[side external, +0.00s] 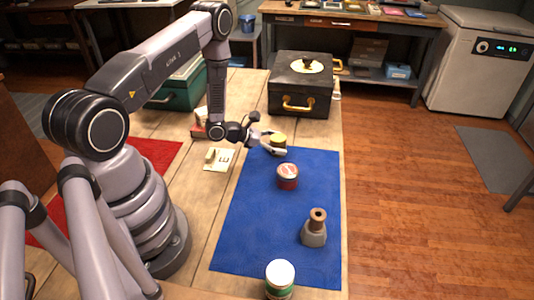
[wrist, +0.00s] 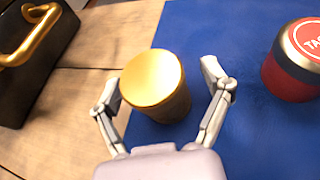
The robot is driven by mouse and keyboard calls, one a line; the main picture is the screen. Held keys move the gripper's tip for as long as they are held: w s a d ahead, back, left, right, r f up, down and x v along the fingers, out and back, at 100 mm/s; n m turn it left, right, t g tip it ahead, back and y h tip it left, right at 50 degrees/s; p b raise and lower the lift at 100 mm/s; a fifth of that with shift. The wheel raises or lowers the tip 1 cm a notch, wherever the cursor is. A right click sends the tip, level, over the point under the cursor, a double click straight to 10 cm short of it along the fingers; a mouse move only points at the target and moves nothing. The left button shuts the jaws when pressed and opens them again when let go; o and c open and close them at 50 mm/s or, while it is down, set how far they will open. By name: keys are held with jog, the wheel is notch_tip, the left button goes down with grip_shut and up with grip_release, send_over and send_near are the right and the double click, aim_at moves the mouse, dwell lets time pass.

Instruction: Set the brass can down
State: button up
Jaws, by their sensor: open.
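The brass can (wrist: 153,78) has a plain gold lid and a darker side. In the wrist view it stands between the two fingers of my gripper (wrist: 164,92), which are open with a gap on the right and a narrower one on the left. In the side external view the brass can (side external: 278,140) is at the far left corner of the blue mat (side external: 262,200), and my gripper (side external: 270,143) is around it from the left. The can looks upright. Its base is mostly hidden, so exact contact with the mat is hard to see.
A red can (side external: 288,176) stands nearby on the mat, right of the brass can in the wrist view (wrist: 296,62). A grey bottle-shaped object (side external: 314,230) and a white-lidded can (side external: 280,278) are nearer. A black case (side external: 301,88) stands behind. The mat's middle left is clear.

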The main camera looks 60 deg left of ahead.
jog(key=shift+s+a+r, duration=0.1)
jog(key=shift+s+r, duration=0.05)
jog(key=shift+r, duration=0.05)
jog(key=v, duration=1)
jog(key=shift+s+a+r, duration=0.15)
jog(key=shift+s+r, duration=0.05)
jog(key=shift+s, duration=0.1)
jog(key=shift+s+a+r, duration=0.1)
jog(key=shift+s+r, duration=0.1)
jog(key=s+d+r+m+g+h, duration=0.2)
jog(key=d+r+m+g, duration=0.3)
jog(key=d+r+m, duration=0.45)
jog(key=s+d+r+m+g+h, duration=0.25)
jog(key=d+r+m+g, duration=0.35)
jog(key=r, duration=0.6)
jog(key=s+a+r+m+t+y, duration=0.2)
jog(key=s+r+m+t+y, duration=0.2)
jog(key=s+r+m+y, duration=0.6)
jog(key=s+r+m, duration=0.3)
jog(key=s+m, duration=0.1)
jog(key=m, duration=0.1)
jog(key=shift+s+y, duration=0.35)
jog(key=shift+a, duration=0.1)
